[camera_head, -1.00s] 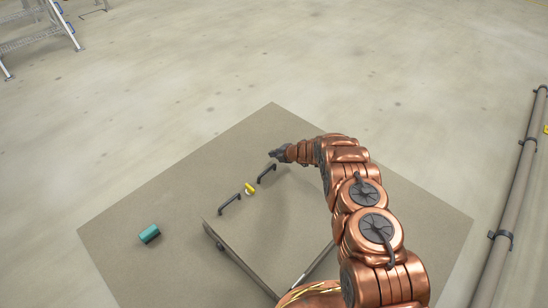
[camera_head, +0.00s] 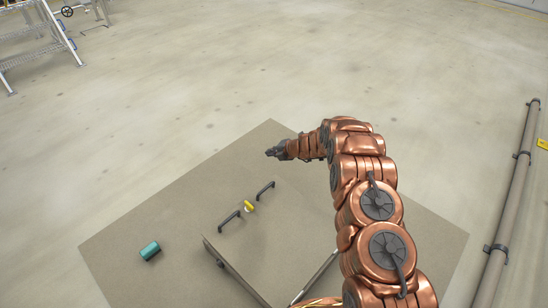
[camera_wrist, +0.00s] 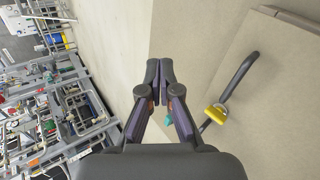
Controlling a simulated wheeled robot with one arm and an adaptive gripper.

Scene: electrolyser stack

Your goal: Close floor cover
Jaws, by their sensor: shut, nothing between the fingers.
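My gripper (camera_head: 273,153) is beyond the cover's far edge, apart from the handles. In the wrist view my gripper (camera_wrist: 160,72) is shut and empty. The cover (camera_wrist: 280,110), one handle (camera_wrist: 241,75) and the yellow piece (camera_wrist: 216,114) are to its right.
A teal object (camera_head: 150,251) lies on the beige area (camera_head: 130,262) left of the cover. A pipe (camera_head: 513,190) runs along the right. Metal steps (camera_head: 40,40) stand far back left. Open floor lies beyond. My arm hides the cover's right part.

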